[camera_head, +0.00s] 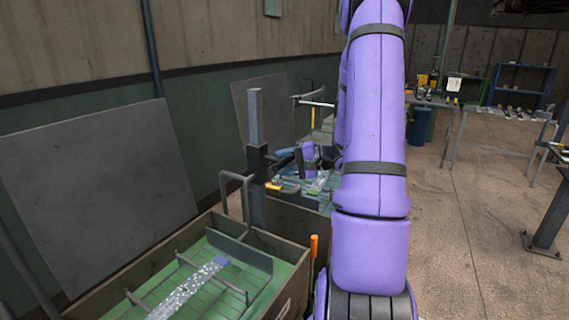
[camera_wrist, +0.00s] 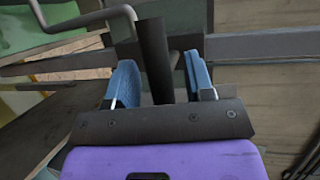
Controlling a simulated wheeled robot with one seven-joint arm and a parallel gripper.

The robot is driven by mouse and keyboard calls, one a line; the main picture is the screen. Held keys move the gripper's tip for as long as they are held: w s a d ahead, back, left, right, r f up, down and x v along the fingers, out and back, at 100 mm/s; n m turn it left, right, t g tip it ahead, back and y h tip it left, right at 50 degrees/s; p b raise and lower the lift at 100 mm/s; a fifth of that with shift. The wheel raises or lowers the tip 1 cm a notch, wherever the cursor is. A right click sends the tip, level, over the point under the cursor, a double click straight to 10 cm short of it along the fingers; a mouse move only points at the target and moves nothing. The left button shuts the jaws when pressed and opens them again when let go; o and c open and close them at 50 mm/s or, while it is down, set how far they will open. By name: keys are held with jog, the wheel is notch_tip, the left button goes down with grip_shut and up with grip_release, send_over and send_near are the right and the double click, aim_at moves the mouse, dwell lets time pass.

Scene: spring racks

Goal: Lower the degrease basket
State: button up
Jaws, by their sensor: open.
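A dark tank (camera_head: 288,247) stands at the lower left of the head view. In it a wire basket (camera_head: 152,258) with a strip of bright metal parts lies over a green floor. A bent grey handle (camera_head: 224,178) rises beside a square post (camera_head: 256,120). I cannot tell which basket is the degrease one. My gripper (camera_head: 290,163) is beyond the post, partly hidden by my arm. In the wrist view my gripper (camera_wrist: 160,78) is open, with blue fingers on either side of a dark upright bar (camera_wrist: 154,50). I cannot tell whether they touch it.
A second tank (camera_head: 300,196) with more parts stands behind the first. An orange-handled lever (camera_head: 313,248) stands by the near tank's right side. Grey panels (camera_head: 98,190) lean on the wall. Open floor (camera_head: 470,220) and benches (camera_head: 500,125) lie to the right.

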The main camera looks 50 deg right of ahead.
jog(key=shift+c, duration=0.3)
grip_shut()
notch_tip(320, 180, down, 16)
jog(key=shift+s+f, duration=0.15)
jog(key=shift+f, duration=0.2)
jog(key=shift+o, duration=0.3)
grip_release()
jog(key=v, duration=1)
jog(key=shift+s+d, duration=0.2)
jog(key=shift+s, duration=0.1)
